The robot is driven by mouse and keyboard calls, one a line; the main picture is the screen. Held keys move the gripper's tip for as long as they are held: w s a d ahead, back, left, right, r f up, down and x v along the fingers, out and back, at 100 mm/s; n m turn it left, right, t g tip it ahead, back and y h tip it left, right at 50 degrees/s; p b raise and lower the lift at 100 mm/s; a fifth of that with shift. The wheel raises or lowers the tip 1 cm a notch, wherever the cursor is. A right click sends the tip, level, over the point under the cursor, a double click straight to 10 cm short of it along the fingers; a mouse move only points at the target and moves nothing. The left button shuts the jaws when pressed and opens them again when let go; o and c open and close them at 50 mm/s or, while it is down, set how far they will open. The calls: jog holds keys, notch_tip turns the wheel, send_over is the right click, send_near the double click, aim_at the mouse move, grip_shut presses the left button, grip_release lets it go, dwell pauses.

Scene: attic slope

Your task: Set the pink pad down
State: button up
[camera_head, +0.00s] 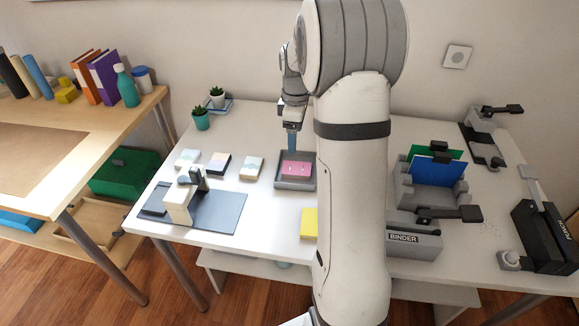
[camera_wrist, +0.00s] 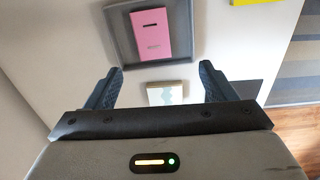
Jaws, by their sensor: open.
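The pink pad (camera_head: 296,168) lies flat in a shallow grey tray (camera_head: 294,185) on the white table. In the wrist view the pad (camera_wrist: 151,34) rests inside the tray (camera_wrist: 122,44), clear of my fingers. My gripper (camera_wrist: 160,84) is open, with nothing between its two fingers.
Several pads with pale covers, one of them (camera_head: 252,168), lie left of the tray. A yellow pad (camera_head: 310,222) lies in front. A device on a dark mat (camera_head: 222,211) stands front left, a binder machine (camera_head: 403,238) and upright folders (camera_head: 437,172) right.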

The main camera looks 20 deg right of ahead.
jog(key=s+a+r+m+t, duration=0.1)
jog(key=s+a+r+m, duration=0.45)
jog(key=s+a, duration=0.55)
jog(key=s+a+m, duration=0.2)
jog(key=s, duration=0.5)
jog(key=s+a+m+t, duration=0.1)
jog(key=s+a+m, duration=0.1)
jog(key=s, duration=0.5)
jog(key=shift+f+m, duration=0.15)
jog(key=shift+m, duration=0.6)
jog(key=shift+w, duration=0.1)
